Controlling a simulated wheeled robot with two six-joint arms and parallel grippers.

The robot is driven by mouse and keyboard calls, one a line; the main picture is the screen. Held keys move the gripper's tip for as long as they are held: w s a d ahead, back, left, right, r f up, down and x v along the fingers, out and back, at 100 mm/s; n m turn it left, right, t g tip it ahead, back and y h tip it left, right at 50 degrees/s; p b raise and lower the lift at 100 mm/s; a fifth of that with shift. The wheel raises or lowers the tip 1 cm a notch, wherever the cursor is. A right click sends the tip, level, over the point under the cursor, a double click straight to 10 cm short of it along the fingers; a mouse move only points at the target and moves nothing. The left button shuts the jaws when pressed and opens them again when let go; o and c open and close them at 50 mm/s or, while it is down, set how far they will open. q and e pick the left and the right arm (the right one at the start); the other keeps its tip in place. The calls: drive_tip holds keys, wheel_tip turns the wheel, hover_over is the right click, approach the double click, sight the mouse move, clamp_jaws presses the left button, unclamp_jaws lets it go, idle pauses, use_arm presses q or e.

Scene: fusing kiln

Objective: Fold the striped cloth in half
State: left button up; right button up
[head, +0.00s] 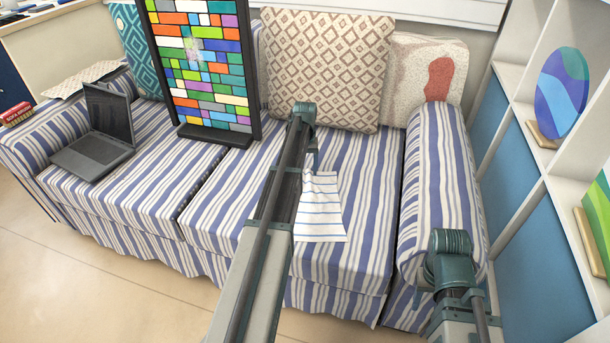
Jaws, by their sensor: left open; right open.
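The striped cloth (321,221) is white with thin dark lines and lies on the right seat of the striped sofa. Its lower part is flat; its upper left part looks creased, and my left arm covers its left side. My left gripper (312,164) is just above the cloth's far edge, small and partly hidden behind my arm. It is open; I cannot tell whether it touches the cloth. My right gripper (420,297) is open, mostly hidden by its own arm, in front of the sofa's right armrest and away from the cloth.
The sofa (365,215) has a right armrest (440,185) and patterned cushions (328,65) behind the cloth. A stained-glass panel (207,75) and an open laptop (95,152) stand on the left seat. White shelves (508,85) border the right. Seat around the cloth is clear.

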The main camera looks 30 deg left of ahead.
use_arm(q)
clamp_jaws()
idle(0.4)
